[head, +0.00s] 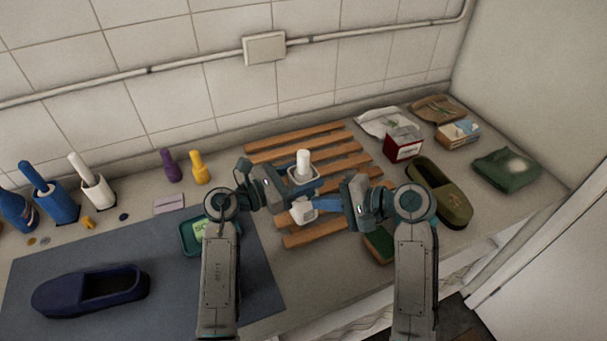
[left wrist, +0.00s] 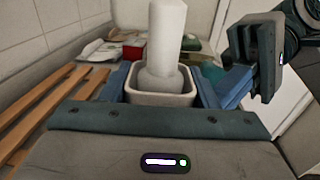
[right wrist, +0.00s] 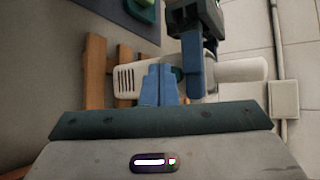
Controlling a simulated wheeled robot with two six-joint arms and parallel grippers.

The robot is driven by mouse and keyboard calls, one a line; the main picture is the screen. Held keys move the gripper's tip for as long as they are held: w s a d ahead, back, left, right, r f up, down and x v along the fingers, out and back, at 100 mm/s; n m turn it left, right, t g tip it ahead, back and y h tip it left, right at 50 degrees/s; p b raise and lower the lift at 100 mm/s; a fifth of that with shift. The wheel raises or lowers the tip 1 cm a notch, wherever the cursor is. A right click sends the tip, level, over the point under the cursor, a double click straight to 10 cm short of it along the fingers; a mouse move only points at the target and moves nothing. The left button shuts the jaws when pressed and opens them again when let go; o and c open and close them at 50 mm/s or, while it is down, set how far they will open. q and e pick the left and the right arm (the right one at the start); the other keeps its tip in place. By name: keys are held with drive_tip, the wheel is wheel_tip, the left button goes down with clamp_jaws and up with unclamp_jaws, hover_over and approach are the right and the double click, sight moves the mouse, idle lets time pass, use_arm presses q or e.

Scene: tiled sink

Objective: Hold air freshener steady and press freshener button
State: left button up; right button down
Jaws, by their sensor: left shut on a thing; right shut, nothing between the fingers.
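The air freshener, a white body (head: 303,211) with a white cylinder (head: 303,161) on top, is upright above the wooden slats. My left gripper (head: 303,185) is shut on its upper part; in the left wrist view, blue fingers flank a white square rim (left wrist: 160,98) around the cylinder (left wrist: 166,45). My right gripper (head: 323,203) is shut and empty at the front of the body. In the right wrist view, its joined fingertips (right wrist: 159,72) overlap the white body, beside vent slots (right wrist: 125,79) and a small green part (right wrist: 178,74). I cannot tell whether they touch the button.
Wooden slats (head: 300,138) lie beneath both grippers. An olive shoe (head: 452,205), a red-and-white box (head: 403,145) and packets are at right. A blue-grey mat (head: 170,280) with a dark blue shoe (head: 60,294) is at left. Bottles and brushes line the back left wall.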

idle(0.6)
drive_tip(key=shift+w+a, duration=0.25)
drive_tip(key=shift+w, duration=0.2)
drive_tip(key=shift+s+d, duration=0.1)
drive_tip(key=shift+s, duration=0.05)
drive_tip(key=shift+s+d, duration=0.15)
drive_tip(key=shift+s, duration=0.15)
use_arm(q)
drive_tip(key=o, duration=1.3)
use_arm(e)
drive_tip(key=s+d, duration=0.2)
drive_tip(key=s, duration=0.1)
drive_tip(key=s+d, duration=0.1)
drive_tip(key=s, duration=0.1)
drive_tip(key=shift+s, duration=0.1)
